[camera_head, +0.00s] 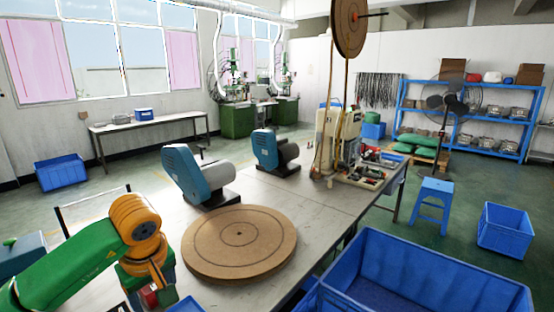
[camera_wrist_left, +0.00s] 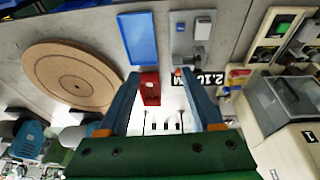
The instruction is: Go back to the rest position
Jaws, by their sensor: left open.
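My left arm comes in from the lower left in the head view, green with orange joints. Its gripper (camera_head: 150,290) hangs low over the near left of the table (camera_head: 330,193), left of a round brown disc (camera_head: 238,242). In the left wrist view the two blue fingers of the left gripper (camera_wrist_left: 158,80) stand wide apart. A small red block (camera_wrist_left: 150,88) shows between them, close to the left finger; I cannot tell whether it touches. My right gripper is in neither view.
A blue tray (camera_wrist_left: 139,38) and a grey device (camera_wrist_left: 190,42) lie beyond the fingers. Two blue-grey machines (camera_head: 195,175) (camera_head: 273,151) stand behind the disc. A cream machine (camera_head: 336,140) stands at the table's far end. A large blue crate (camera_head: 425,275) is at front right.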

